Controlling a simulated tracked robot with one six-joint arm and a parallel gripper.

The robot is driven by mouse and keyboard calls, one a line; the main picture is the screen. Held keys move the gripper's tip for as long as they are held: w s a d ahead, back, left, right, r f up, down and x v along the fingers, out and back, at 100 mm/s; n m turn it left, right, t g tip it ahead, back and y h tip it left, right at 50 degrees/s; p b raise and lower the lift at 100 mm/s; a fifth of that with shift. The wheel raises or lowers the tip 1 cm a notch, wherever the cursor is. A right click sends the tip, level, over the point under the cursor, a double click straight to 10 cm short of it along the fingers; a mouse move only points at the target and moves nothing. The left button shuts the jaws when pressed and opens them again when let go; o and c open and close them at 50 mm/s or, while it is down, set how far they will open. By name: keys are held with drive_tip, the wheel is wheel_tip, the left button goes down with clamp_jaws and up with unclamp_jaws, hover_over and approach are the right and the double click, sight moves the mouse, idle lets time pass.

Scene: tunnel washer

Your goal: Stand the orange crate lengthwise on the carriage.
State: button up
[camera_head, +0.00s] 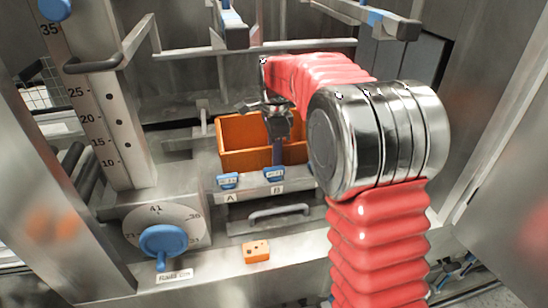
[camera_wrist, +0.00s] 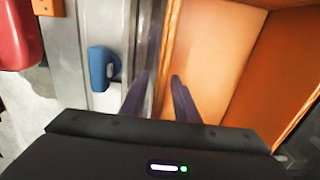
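The orange crate (camera_head: 236,160) stands behind a metal ledge in the middle of the head view, open side up. In the wrist view its inside and near wall (camera_wrist: 215,50) fill the right half. My gripper (camera_head: 277,152) is at the crate's near side, right of its middle. In the wrist view its two dark fingers (camera_wrist: 160,80) are apart, one on each side of the crate's near rim. I cannot tell whether either finger touches the wall. I cannot make out for certain which part is the carriage; the crate's underside is hidden.
Blue clips marked A (camera_head: 228,180) and B (camera_head: 274,174) sit on the ledge before the crate. Below are a bar handle (camera_head: 278,211) and a small orange box (camera_head: 256,251). A blue dial knob (camera_head: 163,241) and a numbered column (camera_head: 105,110) stand left. Metal bars (camera_head: 235,28) hang above.

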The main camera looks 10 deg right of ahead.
wheel_tip(320, 180, up, 14)
drive_tip(key=shift+f, duration=0.25)
drive_tip(key=shift+r, duration=0.1)
idle(0.4)
drive_tip(key=s+n+t, duration=0.3)
drive_tip(key=s+n, duration=0.7)
drive_tip(key=s, duration=0.7)
drive_tip(key=s+f+n+t, duration=0.2)
drive_tip(key=s+f+n, duration=0.6)
drive_tip(key=s, duration=0.5)
drive_tip(key=shift+s+f+t, duration=0.3)
drive_tip(key=shift+s+f, duration=0.05)
drive_tip(key=shift+f, duration=0.3)
